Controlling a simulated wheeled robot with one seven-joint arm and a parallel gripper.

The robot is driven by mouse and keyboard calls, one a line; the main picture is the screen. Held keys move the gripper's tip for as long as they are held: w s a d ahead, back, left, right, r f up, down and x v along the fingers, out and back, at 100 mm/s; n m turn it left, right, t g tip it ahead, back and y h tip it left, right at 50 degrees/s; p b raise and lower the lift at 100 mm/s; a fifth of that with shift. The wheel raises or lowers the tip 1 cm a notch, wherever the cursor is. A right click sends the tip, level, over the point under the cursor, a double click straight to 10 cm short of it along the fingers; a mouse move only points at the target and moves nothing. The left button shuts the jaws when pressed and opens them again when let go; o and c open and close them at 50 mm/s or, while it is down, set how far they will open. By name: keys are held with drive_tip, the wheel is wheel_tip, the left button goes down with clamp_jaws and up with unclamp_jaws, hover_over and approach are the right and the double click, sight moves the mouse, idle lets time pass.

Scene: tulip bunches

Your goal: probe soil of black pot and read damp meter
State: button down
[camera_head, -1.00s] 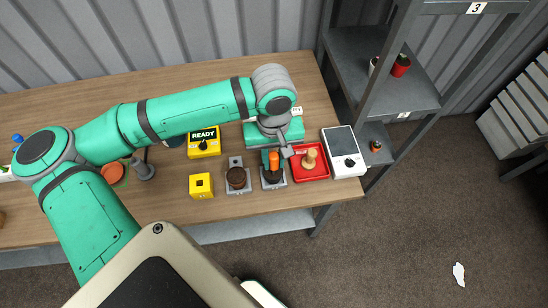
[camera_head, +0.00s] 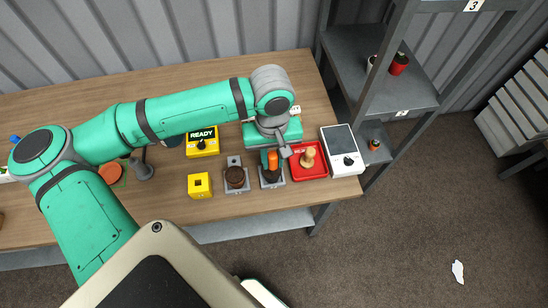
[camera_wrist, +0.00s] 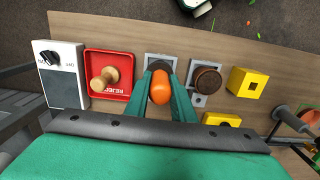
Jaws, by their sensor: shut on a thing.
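My gripper (camera_wrist: 160,84) is shut on the orange handle (camera_wrist: 160,90) of the damp probe. The handle also shows in the head view (camera_head: 272,158), upright over the black pot (camera_head: 271,176). The pot stands on a grey plate (camera_wrist: 161,59). The probe's lower end and most of the pot are hidden, so I cannot tell how deep the tip is. The yellow damp meter (camera_head: 202,142) behind reads "READY"; it is partly cut off by my gripper in the wrist view (camera_wrist: 221,119).
A brown-topped pot (camera_head: 236,178) on a grey plate and a yellow block with a square hole (camera_head: 199,185) stand left. A red tray (camera_head: 322,171) with a wooden stamp (camera_head: 308,158) and a white device (camera_head: 342,150) stand right. A grey shelf (camera_head: 378,80) stands beyond the table.

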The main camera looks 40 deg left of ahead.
drive_tip(key=shift+a, duration=0.1)
drive_tip(key=shift+s+r, duration=0.15)
drive_tip(key=shift+r, duration=3.35)
